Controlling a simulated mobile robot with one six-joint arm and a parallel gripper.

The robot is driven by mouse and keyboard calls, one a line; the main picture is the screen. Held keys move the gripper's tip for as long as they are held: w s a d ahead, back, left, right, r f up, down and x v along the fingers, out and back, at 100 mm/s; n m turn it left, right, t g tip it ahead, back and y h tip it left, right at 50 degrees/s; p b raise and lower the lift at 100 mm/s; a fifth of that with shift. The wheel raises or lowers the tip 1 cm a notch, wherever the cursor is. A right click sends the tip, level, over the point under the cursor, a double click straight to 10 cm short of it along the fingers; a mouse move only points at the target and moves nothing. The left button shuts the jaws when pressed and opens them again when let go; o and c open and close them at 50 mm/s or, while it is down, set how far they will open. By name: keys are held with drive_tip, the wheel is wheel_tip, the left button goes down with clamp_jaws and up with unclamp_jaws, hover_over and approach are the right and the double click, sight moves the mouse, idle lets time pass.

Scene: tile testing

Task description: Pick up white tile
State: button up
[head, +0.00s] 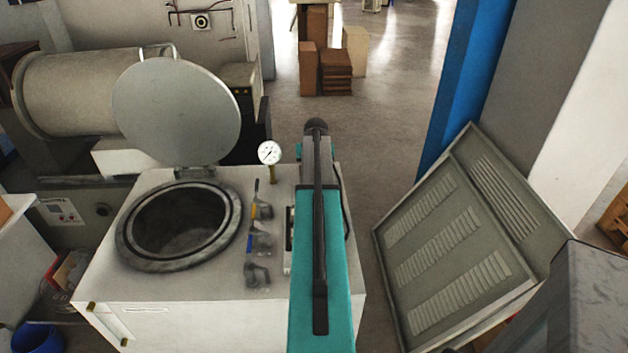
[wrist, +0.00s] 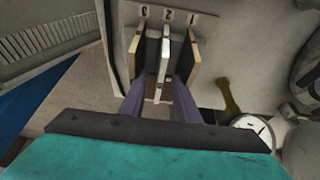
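In the wrist view a white tile (wrist: 164,52) stands on edge, the middle one of three upright tiles. A tile with a tan edge (wrist: 135,54) stands on its left and another tan-edged tile (wrist: 194,52) on its right. They stand in front of a pale plate marked with numbers (wrist: 172,15), seen upside down. My gripper (wrist: 162,88) shows two purple fingers, apart, one on each side of the white tile's near end. I cannot tell whether they touch it.
A pressure gauge (head: 269,153) rises from the white cabinet (head: 190,305), close to my arm; its dial shows in the wrist view (wrist: 254,130). Valves (head: 260,240) and an open round vessel (head: 180,225) with a raised lid (head: 176,110) are left. A louvred panel (head: 455,250) leans at right.

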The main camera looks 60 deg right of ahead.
drive_tip(key=shift+w+d+f, duration=0.1)
drive_tip(key=shift+f, duration=0.3)
idle(0.6)
drive_tip(key=shift+f, duration=0.1)
drive_tip(key=shift+c, duration=0.4)
clamp_jaws()
